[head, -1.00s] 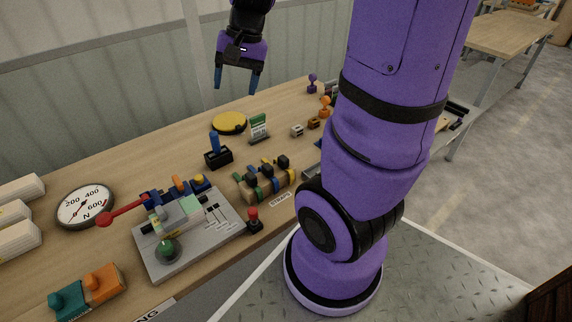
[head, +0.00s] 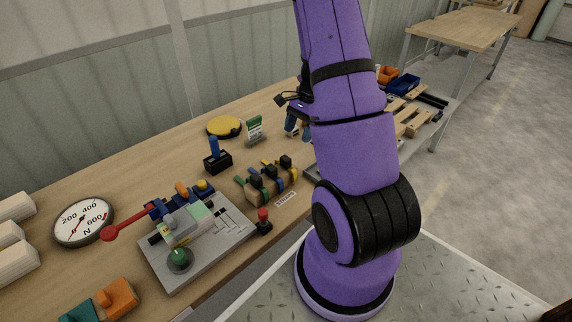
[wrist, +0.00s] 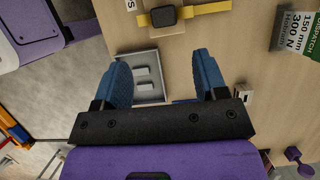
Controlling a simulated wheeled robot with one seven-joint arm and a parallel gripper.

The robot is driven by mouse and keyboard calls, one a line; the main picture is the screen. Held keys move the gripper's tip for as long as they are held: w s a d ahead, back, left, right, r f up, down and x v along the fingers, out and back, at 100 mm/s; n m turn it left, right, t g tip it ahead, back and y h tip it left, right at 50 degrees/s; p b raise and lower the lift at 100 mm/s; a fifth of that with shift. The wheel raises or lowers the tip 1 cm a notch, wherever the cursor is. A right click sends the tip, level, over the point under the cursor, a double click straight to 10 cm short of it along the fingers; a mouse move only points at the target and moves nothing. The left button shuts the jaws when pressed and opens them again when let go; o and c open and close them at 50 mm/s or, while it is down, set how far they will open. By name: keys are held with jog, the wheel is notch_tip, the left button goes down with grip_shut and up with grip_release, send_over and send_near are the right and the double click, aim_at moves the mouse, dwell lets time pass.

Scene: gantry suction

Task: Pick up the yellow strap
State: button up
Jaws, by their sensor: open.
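The yellow strap (head: 294,172) lies with its black buckle at the right end of a row of straps on the workbench. In the wrist view the yellow strap (wrist: 212,8) runs along the top edge, partly cut off, with its dark buckle (wrist: 164,16) on it. My gripper (wrist: 163,80) is open and empty, with two blue fingers well apart. In the head view my gripper (head: 297,127) hangs over the bench behind and to the right of the straps, partly hidden by my arm. It is apart from the strap.
Other straps in green and blue (head: 254,184) lie close to the left of the yellow one. A shallow grey tray (wrist: 156,58) with small blocks is below my fingers. A green sign (head: 254,128), a blue-handled joystick (head: 215,150) and a control panel (head: 170,278) stand nearby.

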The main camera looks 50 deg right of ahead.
aim_at(286, 157)
jog(key=x, duration=0.5)
jog(key=shift+w+a+x, duration=0.15)
jog(key=shift+x, duration=0.75)
jog(key=shift+w+a+x, duration=0.1)
jog(key=shift+x, duration=0.8)
jog(key=shift+w+a+x, duration=0.15)
jog(key=shift+x, duration=0.75)
jog(key=shift+r, duration=0.15)
jog(key=c, duration=1)
